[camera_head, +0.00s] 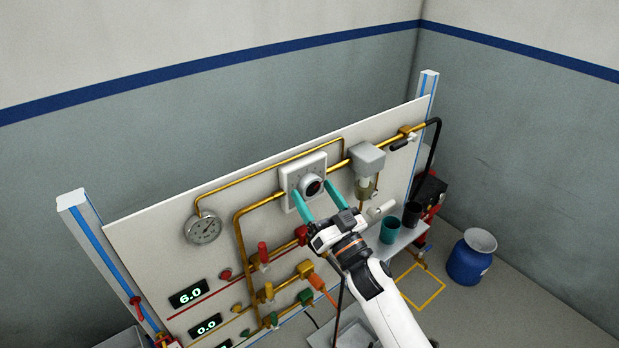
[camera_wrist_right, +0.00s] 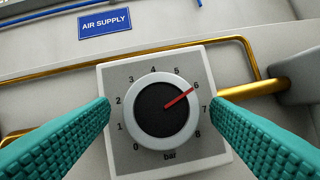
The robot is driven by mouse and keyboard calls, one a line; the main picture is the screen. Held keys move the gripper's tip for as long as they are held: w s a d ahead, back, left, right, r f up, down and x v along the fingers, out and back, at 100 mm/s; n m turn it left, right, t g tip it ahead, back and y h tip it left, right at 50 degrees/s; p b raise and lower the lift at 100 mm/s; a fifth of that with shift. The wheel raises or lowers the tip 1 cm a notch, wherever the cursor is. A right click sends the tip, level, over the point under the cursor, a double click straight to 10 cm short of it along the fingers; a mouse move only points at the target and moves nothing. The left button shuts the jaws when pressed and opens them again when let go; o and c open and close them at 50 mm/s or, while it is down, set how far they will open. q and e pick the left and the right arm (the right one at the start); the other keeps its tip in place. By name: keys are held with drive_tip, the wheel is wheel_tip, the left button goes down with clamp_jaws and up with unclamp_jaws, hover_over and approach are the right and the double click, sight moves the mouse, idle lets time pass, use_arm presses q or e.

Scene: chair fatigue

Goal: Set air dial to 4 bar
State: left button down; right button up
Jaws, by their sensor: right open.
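The air dial (camera_head: 312,186) is a round knob with a black face on a square grey-white plate (camera_head: 293,169), mounted on the upright panel. In the right wrist view the knob (camera_wrist_right: 150,113) has a red pointer at about 6 on a 0 to 8 bar scale. My right gripper (camera_head: 313,193) is open, with its teal fingers on either side of the knob. In the wrist view the fingers (camera_wrist_right: 162,112) stand apart from the knob and do not visibly touch it. My left gripper is not in view.
A pressure gauge (camera_head: 203,228) is left of the dial. A green display (camera_head: 188,293) reads 6.0. Brass pipes, a grey filter unit (camera_head: 366,159) and red valves surround the dial. An "AIR SUPPLY" sign (camera_wrist_right: 105,24) is above it. Cups and a blue drum (camera_head: 470,262) are at right.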

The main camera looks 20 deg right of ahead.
drive_tip(key=shift+p+x, duration=0.3)
drive_tip(key=shift+x, duration=1.1)
drive_tip(key=shift+c, duration=0.3)
drive_tip(key=c, duration=0.9)
drive_tip(key=shift+n, duration=0.4)
